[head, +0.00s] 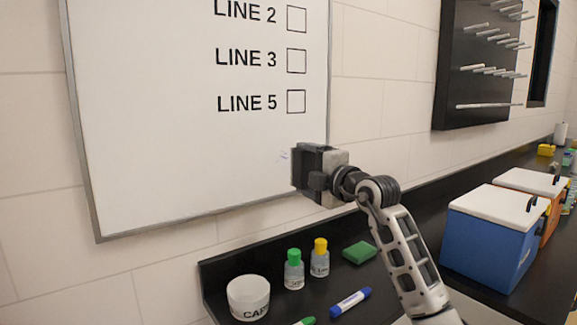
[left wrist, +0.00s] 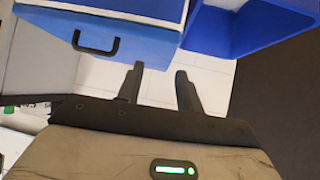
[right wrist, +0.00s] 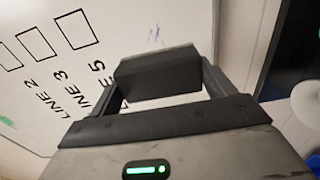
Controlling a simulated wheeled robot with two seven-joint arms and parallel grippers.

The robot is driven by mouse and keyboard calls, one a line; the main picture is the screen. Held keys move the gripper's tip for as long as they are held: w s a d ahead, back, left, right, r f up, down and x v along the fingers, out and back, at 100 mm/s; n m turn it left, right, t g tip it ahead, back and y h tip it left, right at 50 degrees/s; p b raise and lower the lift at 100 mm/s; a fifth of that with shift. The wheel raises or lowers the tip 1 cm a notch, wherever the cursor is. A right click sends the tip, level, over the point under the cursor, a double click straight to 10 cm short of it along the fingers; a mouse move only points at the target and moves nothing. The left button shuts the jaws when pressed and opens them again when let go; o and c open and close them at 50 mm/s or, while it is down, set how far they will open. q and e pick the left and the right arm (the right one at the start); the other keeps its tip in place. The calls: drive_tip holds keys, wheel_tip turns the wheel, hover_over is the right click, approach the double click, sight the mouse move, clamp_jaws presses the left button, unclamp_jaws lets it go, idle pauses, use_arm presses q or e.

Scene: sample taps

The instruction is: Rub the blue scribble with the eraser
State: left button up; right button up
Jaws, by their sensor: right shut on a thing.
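The blue scribble (head: 283,155) is a small faint mark low on the whiteboard (head: 165,140), below the LINE 5 box. It also shows in the right wrist view (right wrist: 154,34), just beyond the eraser. My right gripper (head: 318,172) is shut on the eraser (right wrist: 157,72), a dark block held across its fingers. In the head view the eraser is just right of the scribble, close to the board; I cannot tell whether it touches. My left gripper (left wrist: 158,82) is open and empty, seen only in the left wrist view.
On the dark counter below the board stand a white cup (head: 248,298), a green-capped bottle (head: 294,270), a yellow-capped bottle (head: 320,258), a green sponge (head: 359,252) and a blue marker (head: 350,302). A blue cooler (head: 485,245) stands right. A dark peg rack (head: 480,70) hangs on the wall.

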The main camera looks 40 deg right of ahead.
sight(274, 158)
drive_tip(key=shift+w+r, duration=0.1)
drive_tip(key=shift+w, duration=0.15)
drive_tip(key=shift+w+d+p, duration=0.2)
drive_tip(key=shift+w+p, duration=0.35)
drive_tip(key=shift+w, duration=2.5)
drive_tip(key=shift+w+d, duration=0.15)
drive_tip(key=shift+w, duration=0.85)
drive_tip(key=shift+s+d, duration=0.2)
drive_tip(key=shift+d, duration=0.75)
drive_tip(key=shift+s+d, duration=0.15)
drive_tip(key=shift+d, duration=0.8)
drive_tip(key=shift+w+d, duration=0.1)
drive_tip(key=shift+w, duration=0.05)
drive_tip(key=shift+w+a, duration=0.15)
drive_tip(key=shift+a, duration=0.85)
drive_tip(key=shift+w+a, duration=0.1)
drive_tip(key=shift+a, duration=0.9)
drive_tip(key=shift+a, duration=0.1)
